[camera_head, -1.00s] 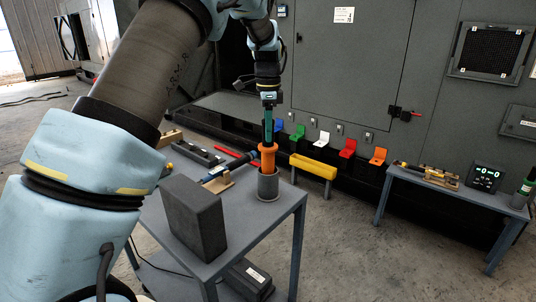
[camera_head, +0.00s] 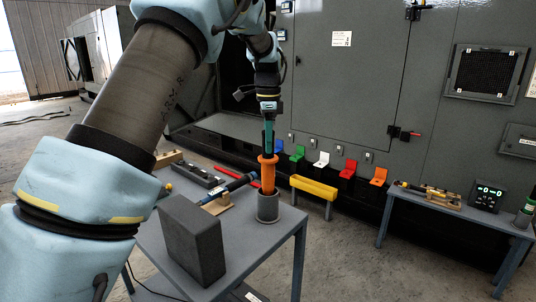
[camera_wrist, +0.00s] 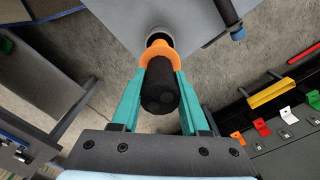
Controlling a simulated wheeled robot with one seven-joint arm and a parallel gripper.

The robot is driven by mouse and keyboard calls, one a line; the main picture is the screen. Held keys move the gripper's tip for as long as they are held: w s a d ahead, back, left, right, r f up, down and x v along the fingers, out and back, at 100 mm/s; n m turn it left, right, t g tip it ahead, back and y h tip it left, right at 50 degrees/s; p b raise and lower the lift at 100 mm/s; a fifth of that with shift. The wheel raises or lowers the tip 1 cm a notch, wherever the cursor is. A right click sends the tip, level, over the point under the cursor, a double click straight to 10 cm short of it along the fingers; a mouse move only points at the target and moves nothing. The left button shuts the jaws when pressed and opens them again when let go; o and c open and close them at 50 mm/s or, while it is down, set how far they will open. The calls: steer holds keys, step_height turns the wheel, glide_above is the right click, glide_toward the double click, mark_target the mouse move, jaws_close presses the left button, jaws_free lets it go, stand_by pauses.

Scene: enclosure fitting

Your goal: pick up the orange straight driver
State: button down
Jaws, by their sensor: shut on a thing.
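The orange straight driver (camera_head: 267,174) stands upright above a grey cylindrical holder (camera_head: 268,208) on the near table. Its lower end is at the holder's mouth; I cannot tell how much of it is still inside. My gripper (camera_head: 268,146) is shut on the driver from above. In the wrist view the teal fingers of my gripper (camera_wrist: 161,92) lie on both sides of the driver's dark rear end, with its orange collar (camera_wrist: 158,52) beyond and the holder (camera_wrist: 160,30) behind that.
A dark grey block (camera_head: 193,240) stands on the near table (camera_head: 252,246). A blue-and-black tool on a wooden stand (camera_head: 217,205) lies left of the holder. A yellow bin (camera_head: 314,188) and several coloured brackets line the enclosure. A second table (camera_head: 455,212) is at the right.

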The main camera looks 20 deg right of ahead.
step_height(320, 180, up, 18)
steer(key=p, duration=0.2)
stand_by(0.7)
stand_by(1.5)
steer(key=shift+a, duration=0.15)
